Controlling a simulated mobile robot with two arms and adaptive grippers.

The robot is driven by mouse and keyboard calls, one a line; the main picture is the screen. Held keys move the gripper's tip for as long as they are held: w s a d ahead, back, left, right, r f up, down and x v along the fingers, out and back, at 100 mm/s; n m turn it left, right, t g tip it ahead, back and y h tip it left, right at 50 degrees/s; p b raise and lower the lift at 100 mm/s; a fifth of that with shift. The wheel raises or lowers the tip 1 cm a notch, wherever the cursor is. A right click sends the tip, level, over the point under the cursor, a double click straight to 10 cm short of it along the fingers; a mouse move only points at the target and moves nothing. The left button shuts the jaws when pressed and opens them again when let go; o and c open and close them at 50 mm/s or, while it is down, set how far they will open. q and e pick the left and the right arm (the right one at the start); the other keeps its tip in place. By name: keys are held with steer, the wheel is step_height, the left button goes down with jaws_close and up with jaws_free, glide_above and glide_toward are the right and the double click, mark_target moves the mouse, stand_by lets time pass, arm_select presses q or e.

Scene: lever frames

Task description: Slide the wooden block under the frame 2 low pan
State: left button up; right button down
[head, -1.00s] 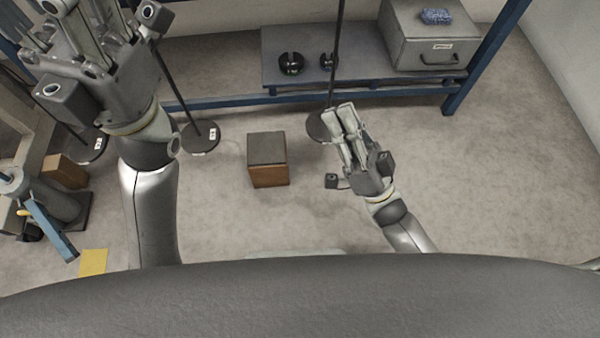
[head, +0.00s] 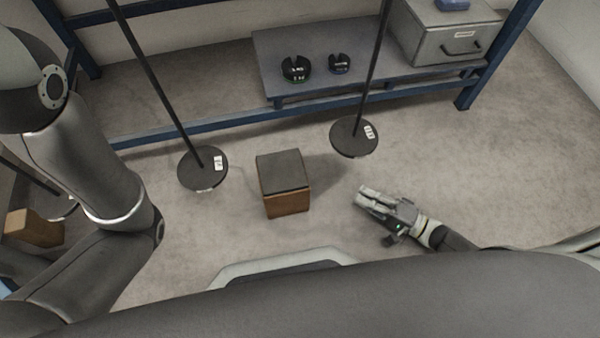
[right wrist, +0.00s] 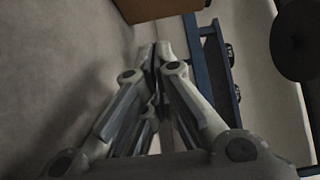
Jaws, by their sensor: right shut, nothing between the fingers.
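A wooden block (head: 287,202) with a dark grey top sits on the floor in the middle of the head view. Its brown side shows at the top of the right wrist view (right wrist: 155,8). Round black pans at the lower ends of dark rods flank it: one to the left (head: 203,176), one to the upper right (head: 354,146). Their labels are too small to read, so I cannot tell which is frame 2's. My right gripper (head: 362,195) is shut and empty, to the right of the block and apart from it. Its fingers meet in the wrist view (right wrist: 156,50). My left gripper is outside the view.
A smaller wooden block (head: 32,229) lies at the far left beside another pan (head: 62,207). A blue-framed shelf (head: 350,100) at the back holds black slotted weights (head: 296,68) and a grey box (head: 445,35). The floor right of my right gripper is clear.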

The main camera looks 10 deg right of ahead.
steer(key=b+x, duration=0.2)
steer(key=x, duration=0.3)
steer(key=b+x, duration=0.2)
steer(key=x, duration=0.3)
steer(key=shift+w+f, duration=0.1)
steer(key=shift+f, duration=0.15)
steer(key=shift+a+b, duration=0.5)
steer(key=shift+a, duration=0.7)
steer(key=shift+a+r+b, duration=0.15)
steer(key=shift+a+b, duration=0.15)
steer(key=shift+a, duration=0.45)
